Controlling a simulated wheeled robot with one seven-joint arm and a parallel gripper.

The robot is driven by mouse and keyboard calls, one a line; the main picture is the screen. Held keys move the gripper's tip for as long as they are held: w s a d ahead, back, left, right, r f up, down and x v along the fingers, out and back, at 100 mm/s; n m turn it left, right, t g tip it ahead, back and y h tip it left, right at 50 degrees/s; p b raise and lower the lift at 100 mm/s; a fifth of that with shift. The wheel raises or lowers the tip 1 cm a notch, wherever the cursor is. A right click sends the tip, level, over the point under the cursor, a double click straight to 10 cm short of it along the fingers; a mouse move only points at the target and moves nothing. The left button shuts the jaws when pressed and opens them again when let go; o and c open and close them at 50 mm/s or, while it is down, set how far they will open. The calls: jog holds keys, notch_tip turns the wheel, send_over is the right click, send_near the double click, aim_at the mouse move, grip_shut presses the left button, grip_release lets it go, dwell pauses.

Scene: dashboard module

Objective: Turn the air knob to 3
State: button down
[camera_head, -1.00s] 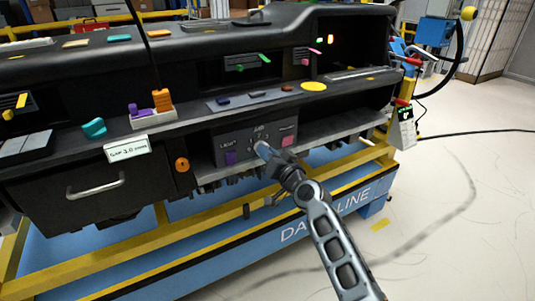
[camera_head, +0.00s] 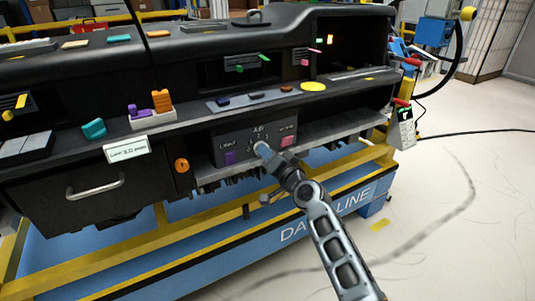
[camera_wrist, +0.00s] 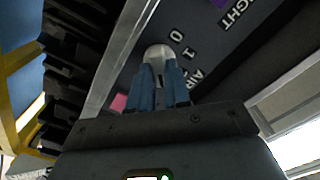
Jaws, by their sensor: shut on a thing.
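The air knob (camera_wrist: 158,53) is a pale rounded knob on the dark control panel (camera_head: 222,143). In the wrist view my gripper (camera_wrist: 163,80) has its blue fingers closed on it, with the knob's rounded end showing beyond the fingertips. The marks 0 and 1 and part of the word AIR show beside the knob; the other numbers are hidden there. In the head view my gripper (camera_head: 263,150) reaches the panel below the AIR label and covers the knob. Where the knob's pointer stands cannot be told.
A purple light switch (camera_head: 229,158) is left of the knob and a pink button (camera_head: 288,141) is right of it. An orange round knob (camera_head: 182,165) is further left. A ledge with small coloured parts lies above. A yellow rail (camera_head: 120,251) runs below.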

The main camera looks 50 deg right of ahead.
jog(key=c, duration=1.1)
grip_release()
jog(key=v, duration=0.7)
jog(key=shift+s+a, duration=0.1)
jog(key=shift+s, duration=0.3)
jog(key=s+a+f+n+g+y, duration=0.1)
jog(key=s+a+f+n, duration=0.2)
jog(key=s+a, duration=0.55)
jog(key=s+a+f+n+g+y, duration=0.1)
jog(key=s+a+f+n, duration=0.3)
jog(key=s, duration=0.8)
jog(key=s+a+r+n+y, duration=0.1)
jog(key=s+a+r, duration=0.2)
jog(key=s, duration=0.3)
jog(key=s+a+r+n+y, duration=0.1)
jog(key=s+a+r+n, duration=0.1)
jog(key=s+a+r, duration=0.2)
jog(key=s+a+r+n+y+p, duration=0.1)
jog(key=s+a+r, duration=0.3)
jog(key=s, duration=0.4)
jog(key=shift+r+n+g, duration=0.3)
jog(key=shift+n, duration=0.4)
